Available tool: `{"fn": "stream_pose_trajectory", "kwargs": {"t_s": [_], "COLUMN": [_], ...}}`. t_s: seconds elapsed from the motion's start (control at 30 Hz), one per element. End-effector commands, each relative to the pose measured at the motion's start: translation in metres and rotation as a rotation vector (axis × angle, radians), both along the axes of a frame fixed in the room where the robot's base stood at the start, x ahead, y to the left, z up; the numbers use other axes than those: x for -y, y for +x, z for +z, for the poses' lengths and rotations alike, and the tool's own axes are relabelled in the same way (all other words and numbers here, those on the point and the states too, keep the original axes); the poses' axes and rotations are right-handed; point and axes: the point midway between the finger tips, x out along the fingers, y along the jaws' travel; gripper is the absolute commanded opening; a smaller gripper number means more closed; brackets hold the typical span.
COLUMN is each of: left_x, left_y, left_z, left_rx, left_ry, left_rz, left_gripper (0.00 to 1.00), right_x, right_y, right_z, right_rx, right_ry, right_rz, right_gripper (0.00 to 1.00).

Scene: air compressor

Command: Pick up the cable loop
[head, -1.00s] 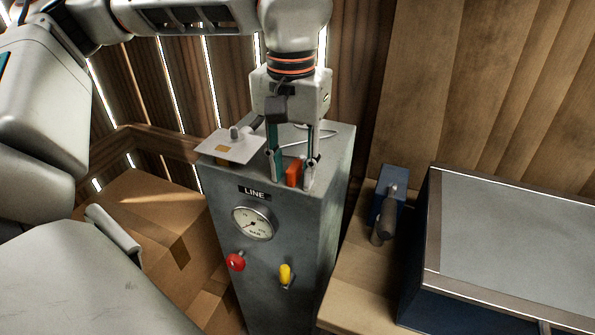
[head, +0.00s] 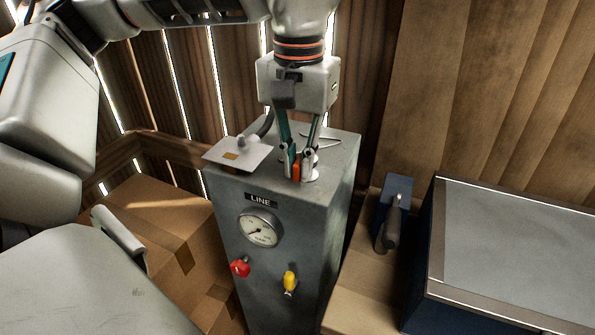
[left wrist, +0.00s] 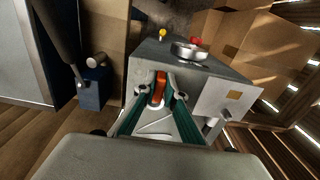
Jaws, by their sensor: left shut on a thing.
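A thin pale cable loop (head: 325,139) lies on top of the grey LINE cabinet (head: 288,215), partly hidden behind my left gripper. It also shows in the left wrist view (left wrist: 155,127), between the fingers. An orange block (head: 296,172) stands at the front of the cabinet top; I cannot tell whether the loop is joined to it. My left gripper (head: 299,163) points down with its fingers shut on the orange block, low over the top. The left wrist view shows the orange block (left wrist: 158,88) between the fingertips. My right gripper is not in view.
A white card-like plate (head: 238,154) overhangs the cabinet's left top edge. The cabinet front has a gauge (head: 260,230), a red knob (head: 241,268) and a yellow lever (head: 290,281). Cardboard boxes (head: 165,225) stand left. A blue-based tool (head: 393,215) and large blue case (head: 435,250) are right.

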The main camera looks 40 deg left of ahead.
Motion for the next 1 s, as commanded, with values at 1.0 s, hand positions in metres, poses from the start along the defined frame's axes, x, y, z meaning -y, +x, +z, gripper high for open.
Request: {"fn": "stream_pose_trajectory", "kwargs": {"t_s": [1.0], "left_x": [0.000], "left_y": [0.000], "left_z": [0.158], "left_rx": [-0.001], "left_ry": [0.000], "left_rz": [-0.001], "left_gripper": [0.00], "right_x": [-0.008], "right_y": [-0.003], "right_z": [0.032], "right_rx": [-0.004], "right_ry": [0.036], "right_rz": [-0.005], "right_gripper": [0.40]}}
